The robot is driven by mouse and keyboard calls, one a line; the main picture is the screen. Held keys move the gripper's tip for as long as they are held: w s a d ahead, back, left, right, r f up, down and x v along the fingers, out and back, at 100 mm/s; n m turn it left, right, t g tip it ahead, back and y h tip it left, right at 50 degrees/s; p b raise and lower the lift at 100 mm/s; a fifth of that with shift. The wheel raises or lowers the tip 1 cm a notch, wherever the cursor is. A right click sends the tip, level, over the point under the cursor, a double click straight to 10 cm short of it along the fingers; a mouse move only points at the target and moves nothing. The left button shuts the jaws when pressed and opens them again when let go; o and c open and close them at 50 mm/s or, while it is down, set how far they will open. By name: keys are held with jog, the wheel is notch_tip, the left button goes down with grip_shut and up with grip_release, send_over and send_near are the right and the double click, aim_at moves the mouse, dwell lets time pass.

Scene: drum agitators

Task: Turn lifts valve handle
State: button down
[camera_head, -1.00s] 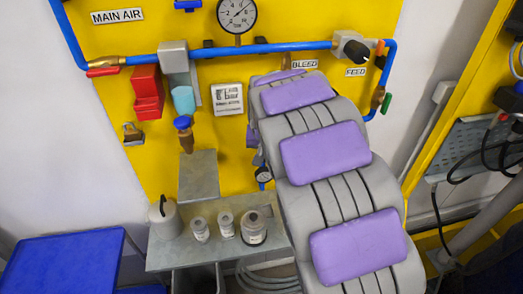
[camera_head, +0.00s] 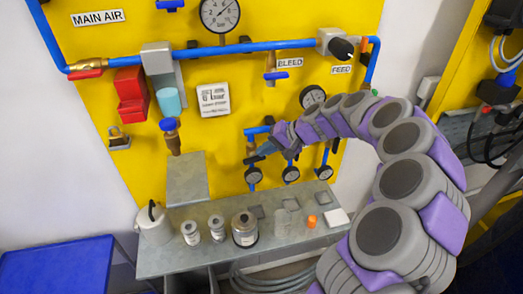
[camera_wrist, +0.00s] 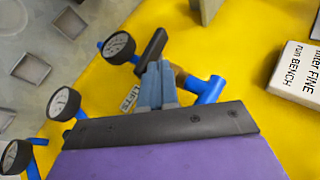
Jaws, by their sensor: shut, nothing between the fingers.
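The LIFTS label (camera_wrist: 130,101) shows in the wrist view, partly hidden by my gripper. Just above it, a black lever handle (camera_wrist: 151,45) sits at a brass valve body (camera_wrist: 180,76) on a blue pipe (camera_wrist: 208,90). My gripper (camera_wrist: 157,68) is shut, with its blue-grey fingertips side by side at the lower end of the handle. I cannot tell whether they touch it. Nothing shows between the fingers. In the head view my gripper (camera_head: 263,150) reaches in from the right to the dark handle (camera_head: 252,159) on the yellow panel.
Several gauges hang below, one (camera_head: 291,174) under my arm's end. The BLEED valve (camera_head: 277,72) and FEED knob (camera_head: 342,46) are above. A white notice card (camera_wrist: 300,75) is right of the valve.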

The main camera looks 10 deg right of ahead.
jog(key=shift+d+f+y+b, duration=0.3)
jog(key=shift+d+f+y, duration=0.2)
jog(key=shift+y, duration=0.4)
jog(key=shift+d, duration=0.1)
